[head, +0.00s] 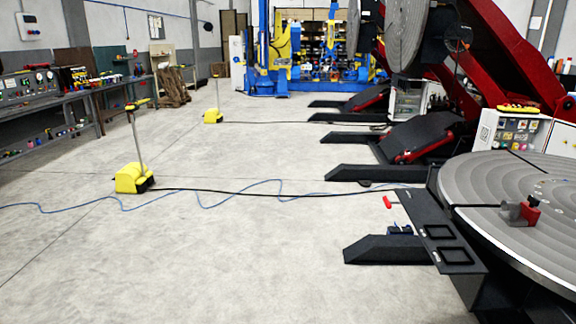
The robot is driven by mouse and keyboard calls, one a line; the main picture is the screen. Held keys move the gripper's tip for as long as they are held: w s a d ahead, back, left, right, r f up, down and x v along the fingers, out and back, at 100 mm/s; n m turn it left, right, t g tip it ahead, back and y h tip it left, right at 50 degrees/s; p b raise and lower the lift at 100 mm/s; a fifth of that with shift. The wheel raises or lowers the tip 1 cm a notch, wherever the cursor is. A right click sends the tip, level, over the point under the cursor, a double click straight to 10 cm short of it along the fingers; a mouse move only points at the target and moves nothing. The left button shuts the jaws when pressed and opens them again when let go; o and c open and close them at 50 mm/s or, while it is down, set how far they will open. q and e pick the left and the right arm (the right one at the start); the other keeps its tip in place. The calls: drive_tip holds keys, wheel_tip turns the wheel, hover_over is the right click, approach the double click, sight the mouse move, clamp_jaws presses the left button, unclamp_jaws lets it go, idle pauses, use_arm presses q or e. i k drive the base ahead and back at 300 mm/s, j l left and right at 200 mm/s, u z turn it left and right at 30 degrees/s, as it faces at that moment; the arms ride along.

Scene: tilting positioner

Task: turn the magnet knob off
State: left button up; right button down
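A small grey and red device (520,213) sits on the round grey grooved turntable (480,185) at the right. It may be the magnet, but it is too small for me to make out a knob or its setting. A separate small red piece (387,202) shows left of the turntable, by the dark side tray; I cannot tell what it belongs to. Neither of my grippers is in view.
A black side tray (428,220) with rectangular openings borders the turntable. Black positioner feet (385,250) reach onto the floor. Yellow foot pedals (130,180) with upright stems and trailing cables stand on the open floor. A workbench (70,92) lines the left wall.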

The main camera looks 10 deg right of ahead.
sight(534, 202)
drive_tip(key=i, duration=2.4)
drive_tip(key=i+j+z, duration=0.1)
drive_tip(key=i+z, duration=0.2)
drive_tip(key=i, duration=0.2)
drive_tip(key=i+j+z, duration=0.15)
drive_tip(key=i+z, duration=0.15)
drive_tip(key=i, duration=0.15)
drive_tip(key=i+j+z, duration=0.3)
drive_tip(key=i, duration=0.15)
